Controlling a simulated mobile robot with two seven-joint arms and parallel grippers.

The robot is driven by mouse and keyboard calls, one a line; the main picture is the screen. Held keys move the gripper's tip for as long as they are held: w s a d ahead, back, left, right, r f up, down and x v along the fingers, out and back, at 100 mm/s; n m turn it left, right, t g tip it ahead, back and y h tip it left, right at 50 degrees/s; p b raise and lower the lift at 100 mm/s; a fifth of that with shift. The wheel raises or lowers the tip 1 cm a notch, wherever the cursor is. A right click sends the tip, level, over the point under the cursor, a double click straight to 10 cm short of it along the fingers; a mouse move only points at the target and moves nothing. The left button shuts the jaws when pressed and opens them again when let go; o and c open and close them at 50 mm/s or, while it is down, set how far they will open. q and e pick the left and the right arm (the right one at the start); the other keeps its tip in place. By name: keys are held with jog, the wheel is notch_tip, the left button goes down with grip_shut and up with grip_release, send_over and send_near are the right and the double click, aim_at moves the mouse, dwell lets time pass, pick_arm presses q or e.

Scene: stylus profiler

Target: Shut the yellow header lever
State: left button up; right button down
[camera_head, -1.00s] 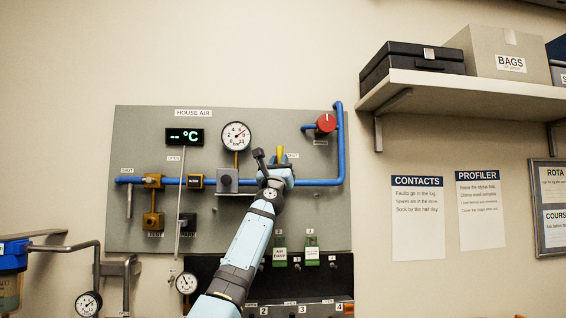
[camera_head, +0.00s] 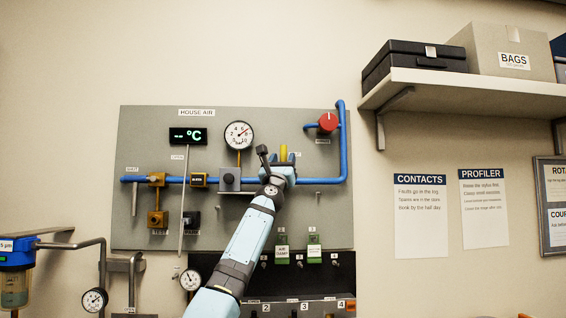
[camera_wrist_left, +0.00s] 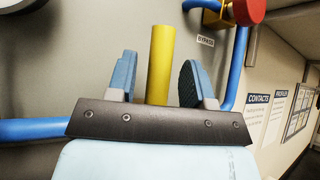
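The yellow header lever (camera_head: 283,152) stands upright on the blue pipe of the house air panel, crosswise to the pipe's horizontal run. My left gripper (camera_head: 277,159) is at the lever from below, partly hiding its lower part and the pipe there. In the left wrist view the lever (camera_wrist_left: 161,62) stands between the two blue fingers of the left gripper (camera_wrist_left: 159,78). The fingers are spread, with a clear gap on the left of the lever and a narrower one on the right. The lever's base is hidden behind the gripper body. My right gripper is not in view.
The blue pipe (camera_head: 343,140) turns up at the right to a red knob (camera_head: 328,123). A pressure gauge (camera_head: 239,135) and a grey regulator (camera_head: 229,179) are left of the gripper. Green-tagged switches (camera_head: 314,251) are below. A shelf (camera_head: 450,91) juts out at upper right.

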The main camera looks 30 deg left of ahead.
pick_arm(q)
jog(key=shift+s+d, duration=0.1)
jog(key=shift+s+d+f, duration=0.2)
jog(key=shift+s+d, duration=0.2)
jog(key=shift+s+f, duration=0.35)
jog(key=shift+f, duration=0.2)
jog(key=a+b+v, duration=0.1)
jog(key=b+v, duration=0.1)
jog(key=v, duration=0.9)
jog(key=shift+s+d+f, duration=0.15)
jog(key=shift+s+f, duration=0.05)
jog(key=shift+f, duration=0.05)
